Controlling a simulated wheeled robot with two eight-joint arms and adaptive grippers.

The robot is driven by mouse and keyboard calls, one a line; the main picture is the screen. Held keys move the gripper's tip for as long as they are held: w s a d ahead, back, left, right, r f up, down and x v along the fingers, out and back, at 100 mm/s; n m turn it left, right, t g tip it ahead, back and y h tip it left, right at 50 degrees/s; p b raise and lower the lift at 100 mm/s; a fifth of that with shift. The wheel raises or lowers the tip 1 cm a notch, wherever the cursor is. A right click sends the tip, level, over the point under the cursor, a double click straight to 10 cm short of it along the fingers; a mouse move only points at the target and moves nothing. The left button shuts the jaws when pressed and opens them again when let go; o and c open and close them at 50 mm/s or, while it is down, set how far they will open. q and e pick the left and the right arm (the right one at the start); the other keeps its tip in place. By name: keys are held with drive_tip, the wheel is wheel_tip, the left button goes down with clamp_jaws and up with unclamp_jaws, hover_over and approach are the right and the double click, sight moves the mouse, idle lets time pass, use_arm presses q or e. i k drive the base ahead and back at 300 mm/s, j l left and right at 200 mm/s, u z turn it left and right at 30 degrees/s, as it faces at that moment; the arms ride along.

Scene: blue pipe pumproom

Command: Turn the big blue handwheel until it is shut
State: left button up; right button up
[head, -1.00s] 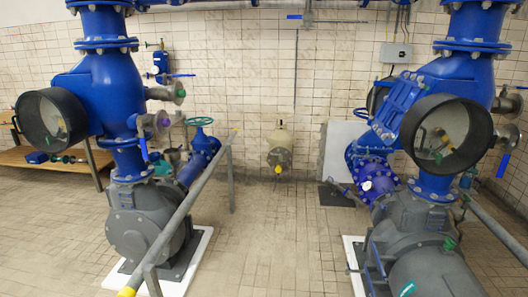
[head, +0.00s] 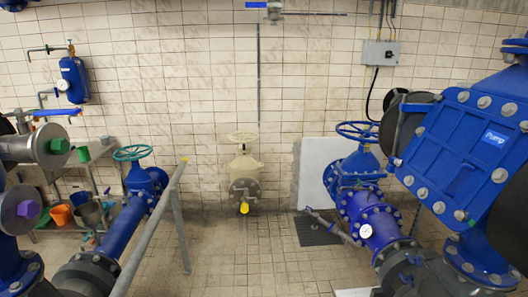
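A big blue handwheel (head: 358,131) sits on top of a blue valve (head: 356,168) in the right pipe run, right of the middle in the head view. The wheel lies roughly level and nothing touches it. A teal handwheel (head: 132,153) tops another blue valve on the left pipe run. A cream handwheel (head: 243,138) tops a cream valve (head: 244,168) by the back wall. How far any valve is open cannot be told. Neither of my grippers shows.
A grey railing (head: 150,233) with yellow ends runs along the left pipe. Large blue pump housing (head: 465,150) fills the right side. Shelves with buckets (head: 60,215) stand at left. The tiled floor (head: 240,265) between the pipe runs is clear.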

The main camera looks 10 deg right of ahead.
sight(365, 133)
drive_tip(key=i, duration=0.6)
drive_tip(key=i+z, duration=0.15)
drive_tip(key=i, duration=0.45)
drive_tip(key=i+j, duration=0.15)
drive_tip(key=i, duration=0.45)
drive_tip(key=i+j+z, duration=0.1)
drive_tip(key=i, duration=0.5)
drive_tip(key=i+l+z, duration=0.15)
drive_tip(key=i+z, duration=0.3)
drive_tip(key=i, duration=0.2)
drive_tip(key=i+z, duration=0.5)
drive_tip(key=i, duration=0.15)
drive_tip(key=i+j+z, duration=0.45)
drive_tip(key=i, duration=0.2)
drive_tip(key=i+l+u, duration=0.2)
drive_tip(key=i, duration=0.25)
drive_tip(key=i+l+u, duration=0.2)
drive_tip(key=i, duration=0.25)
